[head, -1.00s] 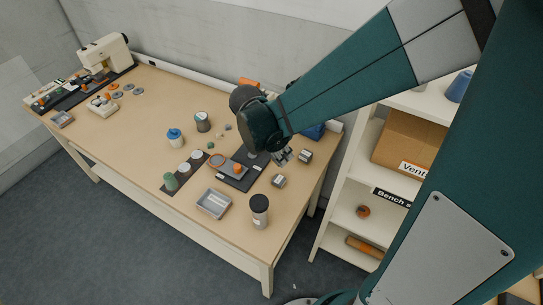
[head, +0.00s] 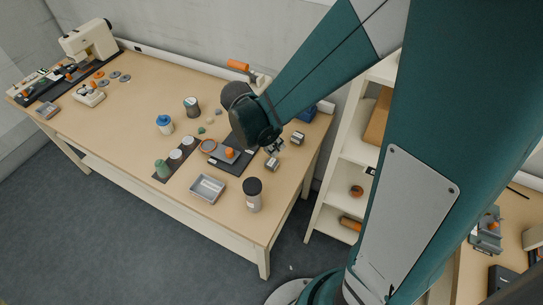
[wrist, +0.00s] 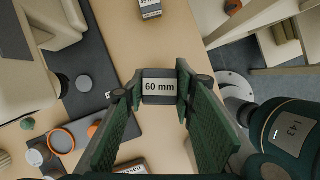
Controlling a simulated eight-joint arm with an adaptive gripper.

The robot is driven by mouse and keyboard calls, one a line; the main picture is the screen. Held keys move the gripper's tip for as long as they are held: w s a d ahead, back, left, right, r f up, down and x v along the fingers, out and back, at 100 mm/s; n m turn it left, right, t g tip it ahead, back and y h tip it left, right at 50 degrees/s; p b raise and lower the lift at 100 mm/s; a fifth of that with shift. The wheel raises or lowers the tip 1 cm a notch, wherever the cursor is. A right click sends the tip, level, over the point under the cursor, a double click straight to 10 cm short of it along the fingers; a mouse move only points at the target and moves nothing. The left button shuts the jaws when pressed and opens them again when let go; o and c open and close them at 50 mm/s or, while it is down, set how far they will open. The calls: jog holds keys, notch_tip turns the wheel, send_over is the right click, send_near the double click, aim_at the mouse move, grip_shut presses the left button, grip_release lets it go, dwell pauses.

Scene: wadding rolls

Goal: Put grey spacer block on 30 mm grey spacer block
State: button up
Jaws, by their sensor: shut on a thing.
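A grey spacer block (wrist: 159,87) with a white "60 mm" label sits between the fingers of my gripper (wrist: 158,92) in the wrist view. My gripper is shut on it, with a finger on each side. In the head view my gripper (head: 272,153) is low over the table's right end, and the held block (head: 271,164) shows just below it. A second grey spacer block (head: 297,138) stands apart, behind and to the right. It also shows at the top edge of the wrist view (wrist: 150,9), partly cut off; its label is too small to read surely.
A dark mat (head: 243,165) with an orange-knobbed part (head: 229,153) lies left of my gripper. A grey tray (head: 207,188) and a dark-lidded jar (head: 253,194) stand in front. White shelves (head: 338,190) stand past the table's right edge. Bare table separates the two blocks.

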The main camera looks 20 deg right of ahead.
jog(key=shift+f, duration=1.1)
jog(key=shift+f+b, duration=0.55)
jog(key=shift+f, duration=1.55)
jog(key=shift+f, duration=0.1)
jog(key=o, duration=0.9)
jog(key=shift+p+v, duration=1.05)
jog(key=shift+v, duration=5.1)
